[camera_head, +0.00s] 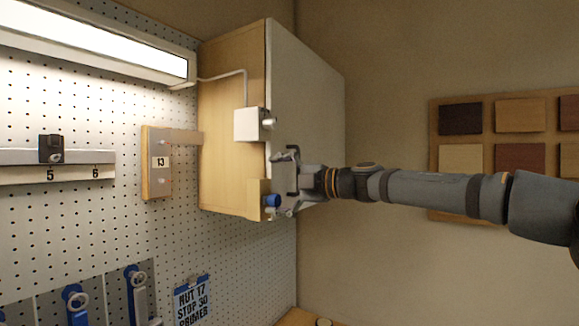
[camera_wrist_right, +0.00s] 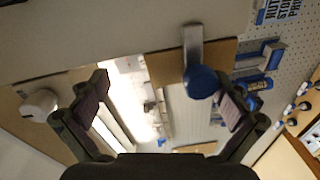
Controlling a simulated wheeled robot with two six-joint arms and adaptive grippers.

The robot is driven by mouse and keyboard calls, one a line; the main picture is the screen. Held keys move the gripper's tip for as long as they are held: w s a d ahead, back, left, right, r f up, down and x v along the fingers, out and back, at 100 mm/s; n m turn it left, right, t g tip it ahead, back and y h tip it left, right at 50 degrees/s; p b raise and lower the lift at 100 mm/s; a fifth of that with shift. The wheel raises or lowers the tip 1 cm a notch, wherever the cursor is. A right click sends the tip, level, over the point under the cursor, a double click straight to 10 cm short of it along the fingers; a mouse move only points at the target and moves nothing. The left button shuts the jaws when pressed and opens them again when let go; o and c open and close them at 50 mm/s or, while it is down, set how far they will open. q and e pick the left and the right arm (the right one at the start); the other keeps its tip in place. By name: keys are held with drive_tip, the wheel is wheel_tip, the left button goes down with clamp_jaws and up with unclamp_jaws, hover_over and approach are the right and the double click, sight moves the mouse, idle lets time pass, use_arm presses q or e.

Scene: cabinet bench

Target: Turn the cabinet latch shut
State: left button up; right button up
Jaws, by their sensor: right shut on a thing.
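The cabinet (camera_head: 232,90) is a pale wood box with a grey-white front (camera_head: 305,90), which looks flush with the box. The latch shows as a blue knob (camera_head: 272,201) by a small wood block at the cabinet's lower front edge. In the wrist view the blue knob (camera_wrist_right: 201,82) sits on the end of a silver lever (camera_wrist_right: 192,42). In the wrist view the knob lies between the fingers (camera_wrist_right: 162,88), nearer the right-hand one. The gripper partly hides the latch in the head view. My left gripper is out of view.
A white box with a round knob (camera_head: 249,124) is on the cabinet above the latch. A pegboard (camera_head: 100,225) with hung tools stands left. A panel of wood samples (camera_head: 437,150) hangs right, behind my arm. The wall between is bare.

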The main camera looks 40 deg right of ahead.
drive_tip(key=shift+s+a+r+b, duration=0.35)
drive_tip(key=shift+s+a+r, duration=0.1)
drive_tip(key=shift+s+r, duration=0.3)
drive_tip(key=shift+c, duration=0.6)
drive_tip(key=s+b, duration=0.1)
drive_tip(key=s, duration=0.1)
drive_tip(key=s+b, duration=0.1)
drive_tip(key=s, duration=0.1)
drive_tip(key=shift+s+d+b, duration=0.2)
drive_tip(key=shift+s+b, duration=0.2)
drive_tip(key=c, duration=0.4)
drive_tip(key=shift+f+b+v, duration=0.15)
drive_tip(key=shift+b+v, duration=1.05)
drive_tip(key=shift+b, duration=0.15)
drive_tip(key=shift+f+b+v, duration=0.2)
drive_tip(key=shift+b+v, duration=1)
drive_tip(key=shift+b, duration=0.15)
drive_tip(key=shift+f+b+v, duration=0.15)
drive_tip(key=shift+b+v, duration=1.05)
drive_tip(key=shift+b, duration=0.15)
